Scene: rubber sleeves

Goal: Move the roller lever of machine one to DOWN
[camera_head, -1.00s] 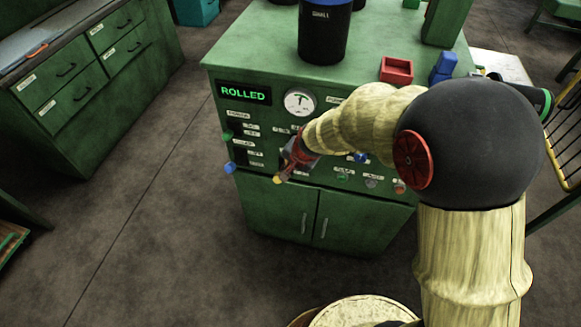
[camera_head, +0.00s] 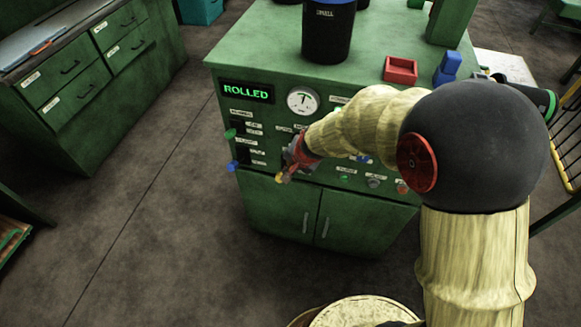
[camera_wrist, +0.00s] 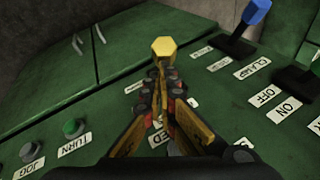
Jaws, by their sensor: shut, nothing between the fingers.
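The roller lever with a yellow six-sided knob (camera_head: 280,178) sticks out low from the front panel of the green machine (camera_head: 270,215). The knob also shows in the wrist view (camera_wrist: 163,48), just beyond my fingertips. My gripper (camera_head: 288,170) is at the panel beside this lever, its fingers shut with nothing between them. In the wrist view my gripper (camera_wrist: 160,80) hides the lever's shaft and most of its labels. I cannot tell whether the fingers touch the lever. The green display (camera_head: 246,92) reads ROLLED.
A blue-knobbed lever (camera_wrist: 257,12) by a CLAMP label stands to the right in the wrist view. A green button (camera_wrist: 73,128) is near JOG and TURN labels. A dark canister (camera_head: 328,35) and a red tray (camera_head: 400,69) stand on the machine top. Open floor lies left.

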